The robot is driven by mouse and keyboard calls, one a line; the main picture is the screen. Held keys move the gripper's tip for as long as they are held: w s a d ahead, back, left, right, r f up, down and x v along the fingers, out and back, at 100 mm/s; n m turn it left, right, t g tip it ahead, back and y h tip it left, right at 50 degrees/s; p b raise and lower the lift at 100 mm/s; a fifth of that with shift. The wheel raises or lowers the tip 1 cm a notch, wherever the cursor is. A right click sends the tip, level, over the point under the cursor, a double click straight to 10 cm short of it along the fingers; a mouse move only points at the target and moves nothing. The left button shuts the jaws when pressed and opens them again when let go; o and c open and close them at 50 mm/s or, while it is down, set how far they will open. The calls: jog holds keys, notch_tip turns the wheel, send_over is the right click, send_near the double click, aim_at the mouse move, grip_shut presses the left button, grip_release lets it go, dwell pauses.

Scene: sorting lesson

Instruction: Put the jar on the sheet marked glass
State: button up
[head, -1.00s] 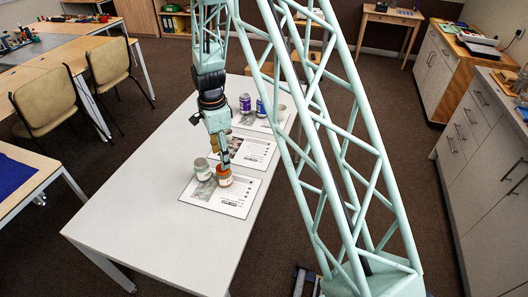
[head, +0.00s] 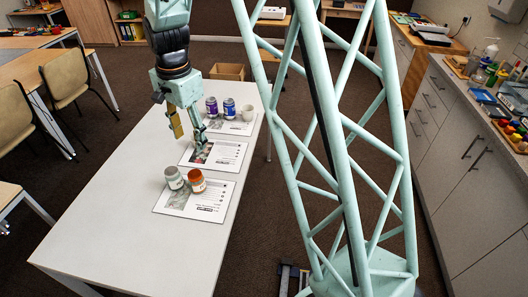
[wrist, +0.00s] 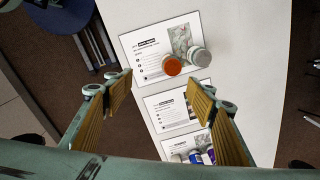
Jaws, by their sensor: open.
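A jar with an orange lid (head: 196,182) stands upright on the nearest printed sheet (head: 208,207). Beside it on that sheet stands a second jar with a pale grey lid (head: 174,178). In the wrist view the orange-lidded jar (wrist: 172,66) and the pale-lidded jar (wrist: 200,56) sit close together on the sheet's right side. The sheet's heading is too small to read surely. My gripper (head: 188,135) is open and empty, its fingers spread wide above the table, behind and above the two jars. Both fingers also frame the wrist view (wrist: 165,92).
A middle sheet (head: 228,155) shows no container on it. The far sheet (head: 238,128) carries a purple can (head: 211,106), a blue-purple can (head: 229,108) and a pale cup (head: 248,112). The white table's (head: 110,210) near left part is clear.

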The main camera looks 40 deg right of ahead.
jog(key=s+r+n+t, duration=0.2)
jog(key=s+r+n, duration=0.5)
jog(key=s+r, duration=1.3)
jog(key=s+r+n, duration=0.2)
jog(key=s+n, duration=0.1)
jog(key=s, duration=0.7)
jog(key=s+r+n+t, duration=0.1)
jog(key=s+n, duration=0.3)
jog(key=s, duration=0.7)
jog(key=shift+r, duration=0.45)
